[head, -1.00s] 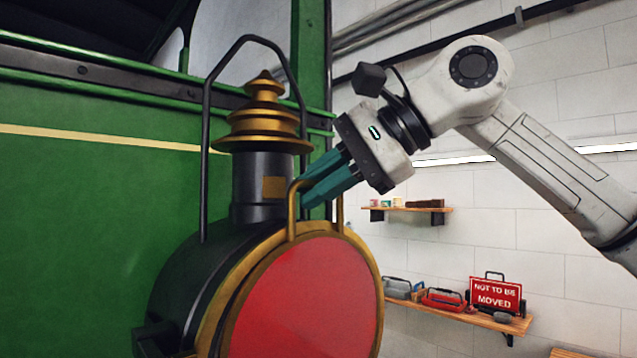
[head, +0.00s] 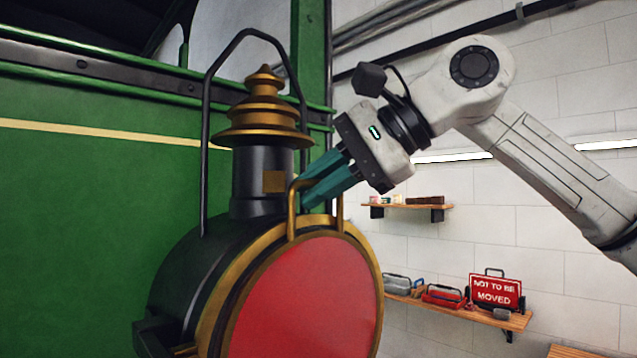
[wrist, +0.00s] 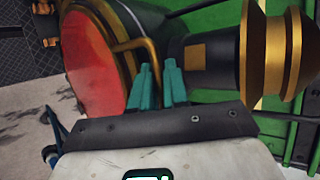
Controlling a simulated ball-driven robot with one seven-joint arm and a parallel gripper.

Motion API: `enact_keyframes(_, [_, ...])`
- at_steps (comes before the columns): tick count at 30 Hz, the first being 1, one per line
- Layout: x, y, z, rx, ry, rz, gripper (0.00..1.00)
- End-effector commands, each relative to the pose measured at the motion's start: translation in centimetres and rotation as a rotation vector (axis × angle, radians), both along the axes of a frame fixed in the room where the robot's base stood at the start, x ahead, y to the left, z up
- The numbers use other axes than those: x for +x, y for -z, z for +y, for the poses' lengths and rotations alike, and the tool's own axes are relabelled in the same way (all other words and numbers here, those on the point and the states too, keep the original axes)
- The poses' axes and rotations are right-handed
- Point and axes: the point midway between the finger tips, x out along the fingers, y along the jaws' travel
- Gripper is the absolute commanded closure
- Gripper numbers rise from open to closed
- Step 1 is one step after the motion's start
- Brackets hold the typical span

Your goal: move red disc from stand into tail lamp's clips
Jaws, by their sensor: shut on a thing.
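The red disc (head: 312,300), brass-rimmed and with a brass loop handle on top, is upright at the front of the tail lamp; it also shows in the wrist view (wrist: 92,62). The tail lamp (head: 182,270) is a black drum with a brass front ring, a black chimney and a stepped brass cap. My gripper (head: 306,198) has teal fingers shut on the disc's handle, beside the chimney; the fingers also show in the wrist view (wrist: 156,68). The clips are hidden, and I cannot tell whether the disc sits in them. No stand is clearly visible.
A green tram panel (head: 90,230) fills the left. A black hoop rail (head: 205,130) arches over the chimney. On the right wall, a lower shelf (head: 520,322) holds toolboxes and a red sign (head: 496,291); a small shelf (head: 408,206) is above it.

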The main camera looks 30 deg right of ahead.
Motion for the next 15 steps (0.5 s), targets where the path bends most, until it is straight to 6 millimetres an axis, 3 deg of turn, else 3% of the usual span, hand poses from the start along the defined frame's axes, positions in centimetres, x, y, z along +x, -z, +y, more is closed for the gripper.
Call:
enact_keyframes(11, [-0.02,0.21,0.00,0.002,0.000,-0.001,1.00])
enact_keyframes(12, [-0.02,0.21,0.00,0.002,0.000,-0.001,0.84])
enact_keyframes(15, [-0.02,0.21,0.00,0.002,0.000,-0.001,0.74])
